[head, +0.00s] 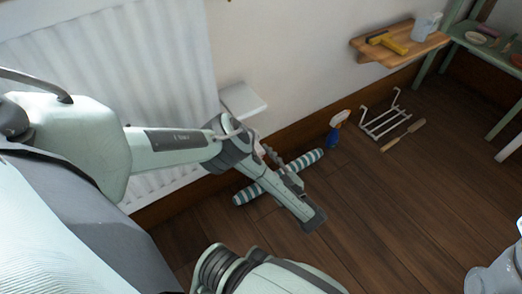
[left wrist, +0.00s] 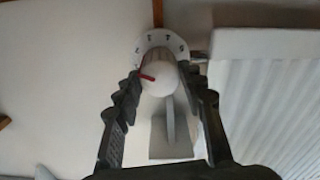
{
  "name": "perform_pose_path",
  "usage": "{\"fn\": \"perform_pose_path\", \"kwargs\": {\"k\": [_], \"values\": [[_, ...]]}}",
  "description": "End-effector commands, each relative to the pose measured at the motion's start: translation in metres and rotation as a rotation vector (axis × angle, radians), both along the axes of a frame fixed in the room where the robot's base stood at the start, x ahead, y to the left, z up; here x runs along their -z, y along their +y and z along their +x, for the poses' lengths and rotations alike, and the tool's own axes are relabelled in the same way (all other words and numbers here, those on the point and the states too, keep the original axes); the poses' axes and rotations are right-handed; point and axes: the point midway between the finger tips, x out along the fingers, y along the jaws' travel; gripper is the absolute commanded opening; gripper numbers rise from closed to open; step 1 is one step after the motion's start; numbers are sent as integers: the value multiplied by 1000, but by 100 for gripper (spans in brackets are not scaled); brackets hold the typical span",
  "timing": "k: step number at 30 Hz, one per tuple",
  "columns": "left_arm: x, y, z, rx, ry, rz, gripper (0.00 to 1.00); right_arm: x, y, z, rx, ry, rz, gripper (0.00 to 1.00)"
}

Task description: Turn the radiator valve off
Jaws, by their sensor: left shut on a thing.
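The radiator valve is a round white knob (left wrist: 159,78) with a red mark on its left side. A pale numbered dial ring (left wrist: 160,42) shows behind it. In the left wrist view the two dark fingers of my left gripper (left wrist: 160,88) are on either side of the knob and shut on it. In the head view my left gripper (head: 277,160) is low beside the radiator (head: 110,70), and the knob is mostly hidden by the gripper. My right gripper is not in view.
A small white box-like ledge (head: 242,99) juts from the wall above the gripper. A striped roll (head: 246,195) lies on the floor under it. A blue spray bottle (head: 336,130), a white rack (head: 382,121) and a wooden shelf (head: 370,50) are farther right. The middle floor is clear.

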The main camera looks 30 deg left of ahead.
Motion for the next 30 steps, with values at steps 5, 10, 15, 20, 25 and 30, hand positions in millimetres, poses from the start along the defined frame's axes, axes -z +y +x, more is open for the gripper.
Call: {"fn": "perform_pose_path", "kwargs": {"k": [5, 10, 15, 20, 25, 30], "values": [[0, -1, 0, 0, -63, -27, 10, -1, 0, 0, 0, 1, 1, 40], [0, -1, 0, 1, -175, -73, 10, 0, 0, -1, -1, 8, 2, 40], [0, -1, 0, 1, -319, -135, 10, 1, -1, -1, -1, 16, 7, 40], [0, -1, 0, 1, -459, -193, 10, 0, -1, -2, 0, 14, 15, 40], [0, -1, 0, 2, -607, -255, 10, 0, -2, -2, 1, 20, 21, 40], [0, -2, -1, 2, -756, -318, 10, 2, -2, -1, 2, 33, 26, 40]]}}
